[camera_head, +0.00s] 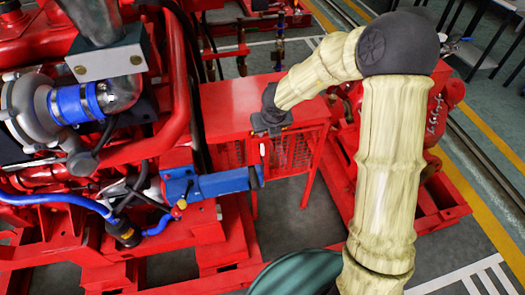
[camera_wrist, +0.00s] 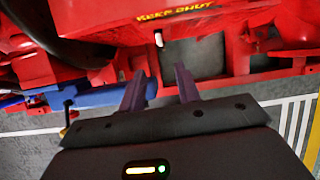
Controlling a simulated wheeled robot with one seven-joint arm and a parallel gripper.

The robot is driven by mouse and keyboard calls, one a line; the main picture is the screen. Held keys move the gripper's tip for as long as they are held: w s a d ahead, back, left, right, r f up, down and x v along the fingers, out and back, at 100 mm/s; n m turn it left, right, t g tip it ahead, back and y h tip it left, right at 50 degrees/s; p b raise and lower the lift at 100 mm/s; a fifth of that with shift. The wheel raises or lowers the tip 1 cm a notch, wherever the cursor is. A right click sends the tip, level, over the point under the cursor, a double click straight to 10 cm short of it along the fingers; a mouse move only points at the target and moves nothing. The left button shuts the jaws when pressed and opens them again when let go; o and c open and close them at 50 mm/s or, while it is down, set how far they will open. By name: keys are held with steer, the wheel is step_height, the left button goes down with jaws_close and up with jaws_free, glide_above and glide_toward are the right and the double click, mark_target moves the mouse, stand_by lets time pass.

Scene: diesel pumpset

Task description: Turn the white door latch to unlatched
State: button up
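The white door latch (camera_wrist: 158,40) is a small pale upright piece on the red cabinet, just below yellow lettering that reads KEEP SHUT. In the head view a small white piece that looks like the latch (camera_head: 262,150) shows at the cabinet's front corner, just below my gripper (camera_head: 268,124). In the wrist view my gripper (camera_wrist: 160,72) has its two dark fingers spread apart with nothing between them. The latch lies beyond the fingertips, roughly in line with the gap. I see no contact.
The red cabinet (camera_head: 235,105) has mesh sides. A blue cylinder (camera_head: 215,184) lies left of and below the latch and also shows left of my fingers in the wrist view (camera_wrist: 105,97). Red engine pipes fill the left. Grey floor is open at lower centre.

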mark_target(263, 147)
steer(key=shift+s+a+f, duration=0.1)
steer(key=shift+f, duration=0.1)
steer(key=b+x, duration=0.4)
steer(key=x, duration=1.3)
steer(key=shift+f, duration=0.15)
steer(key=shift+c, duration=0.4)
jaws_close()
